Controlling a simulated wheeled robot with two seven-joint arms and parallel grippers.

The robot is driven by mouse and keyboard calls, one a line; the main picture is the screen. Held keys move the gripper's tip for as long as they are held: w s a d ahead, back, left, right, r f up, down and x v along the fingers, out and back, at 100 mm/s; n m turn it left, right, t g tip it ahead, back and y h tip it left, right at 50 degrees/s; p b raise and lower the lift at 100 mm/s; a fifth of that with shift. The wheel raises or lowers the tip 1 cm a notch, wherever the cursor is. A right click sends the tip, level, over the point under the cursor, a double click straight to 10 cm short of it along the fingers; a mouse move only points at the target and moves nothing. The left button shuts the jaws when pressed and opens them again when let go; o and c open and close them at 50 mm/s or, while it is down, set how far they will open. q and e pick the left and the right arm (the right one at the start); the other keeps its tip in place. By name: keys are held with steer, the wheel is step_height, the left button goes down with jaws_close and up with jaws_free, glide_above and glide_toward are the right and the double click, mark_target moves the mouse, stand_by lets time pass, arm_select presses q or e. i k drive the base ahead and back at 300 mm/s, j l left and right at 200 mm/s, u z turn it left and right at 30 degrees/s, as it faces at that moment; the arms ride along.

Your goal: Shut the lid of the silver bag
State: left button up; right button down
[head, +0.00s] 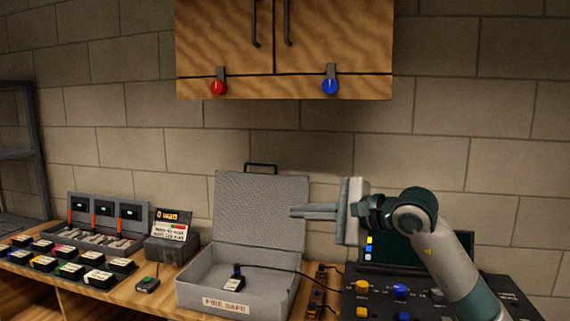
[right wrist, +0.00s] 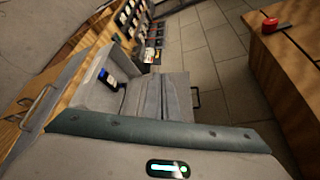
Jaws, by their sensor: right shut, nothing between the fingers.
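The silver bag (head: 187,292), a grey case labelled FIRE SAFE, stands on the workbench in the head view. Its lid (head: 258,200) is open and stands upright at the back, with a black handle (head: 261,166) on its top edge. My right gripper (head: 293,212) is shut and empty, pointing left across the right part of the lid. I cannot tell whether it touches the lid. In the right wrist view the shut fingers (right wrist: 151,96) show in front of the lid. My left gripper is not in view.
A small battery (head: 233,284) with a black cable lies in the bag; the cable runs right over the rim. A dark console (head: 420,300) stands right of the bag. A charger (head: 172,248) and several labelled packs (head: 70,271) stand left. A wooden cabinet (head: 330,40) hangs above.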

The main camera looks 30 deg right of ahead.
mark_target(249, 208)
steer(key=i+l, duration=1.1)
